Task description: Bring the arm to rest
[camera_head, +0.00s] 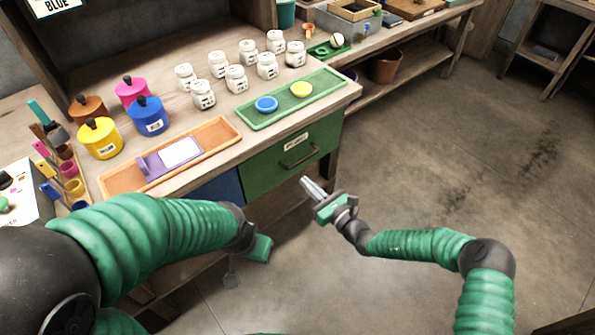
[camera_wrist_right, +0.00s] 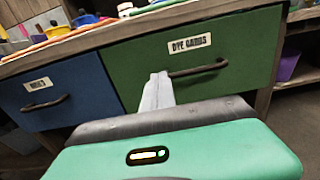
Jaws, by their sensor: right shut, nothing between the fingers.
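My right arm comes in from the right with green ribbed sleeves. Its gripper (camera_head: 311,187) is shut and empty, held in the air in front of the bench, just short of the green drawer (camera_head: 270,163). In the right wrist view the closed fingers (camera_wrist_right: 157,92) point at the green drawer front (camera_wrist_right: 205,62), left of its dark handle. I cannot tell whether they touch it. My left arm comes in from the left, low in front of the bench. Its gripper (camera_head: 259,248) shows only in part, and its fingers are not clear.
The bench holds an orange tray (camera_head: 222,127), a green tray (camera_head: 330,78), several lidded coloured pots and several white jars. A blue drawer (camera_wrist_right: 57,97) is beside the green one; both look closed. Open floor (camera_head: 440,150) lies to the right.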

